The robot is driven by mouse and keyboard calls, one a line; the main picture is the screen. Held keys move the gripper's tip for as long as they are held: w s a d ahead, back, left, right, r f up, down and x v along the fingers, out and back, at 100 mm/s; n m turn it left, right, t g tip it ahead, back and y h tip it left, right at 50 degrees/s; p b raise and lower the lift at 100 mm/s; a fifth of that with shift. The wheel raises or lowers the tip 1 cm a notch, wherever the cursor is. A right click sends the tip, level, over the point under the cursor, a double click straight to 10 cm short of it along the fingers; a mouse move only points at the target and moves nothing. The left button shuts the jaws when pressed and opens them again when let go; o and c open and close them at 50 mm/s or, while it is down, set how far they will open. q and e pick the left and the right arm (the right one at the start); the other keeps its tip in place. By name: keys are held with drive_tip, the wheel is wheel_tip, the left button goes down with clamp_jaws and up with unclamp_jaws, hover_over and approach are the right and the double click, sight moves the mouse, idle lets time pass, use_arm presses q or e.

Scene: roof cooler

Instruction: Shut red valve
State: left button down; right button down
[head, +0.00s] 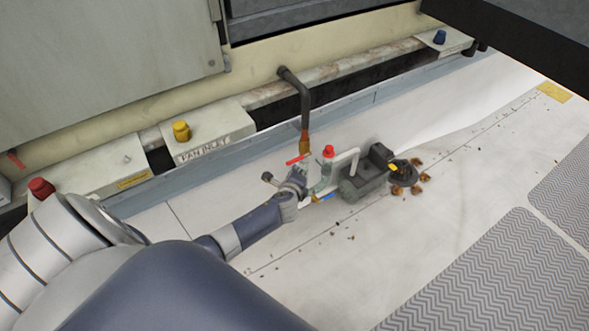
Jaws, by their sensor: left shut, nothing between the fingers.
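A small red lever handle (297,159) shows on the pipework below a dark bent pipe that ends in a brown copper-coloured piece. A red cap (328,151) stands just to its right on a greenish fitting. I cannot tell for sure which of the two red parts is the valve's handle. My left gripper (299,182) reaches in from the lower left. It is shut and empty, right beside the pipework and just below the red lever; whether it touches is too small to tell. The gripper hides part of the valve body. My right gripper is not in view.
A dark pump-like unit (364,182) with a yellow part sits right of the valve. A blue handle (326,198) lies low beside my gripper. A wall ledge with yellow (181,130), blue (439,37) and red (41,187) caps runs behind. Grey treaded mats (490,280) lie at lower right.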

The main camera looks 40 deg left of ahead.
use_arm(q)
drive_tip(key=v, duration=0.7)
drive_tip(key=shift+s+d+f, duration=0.2)
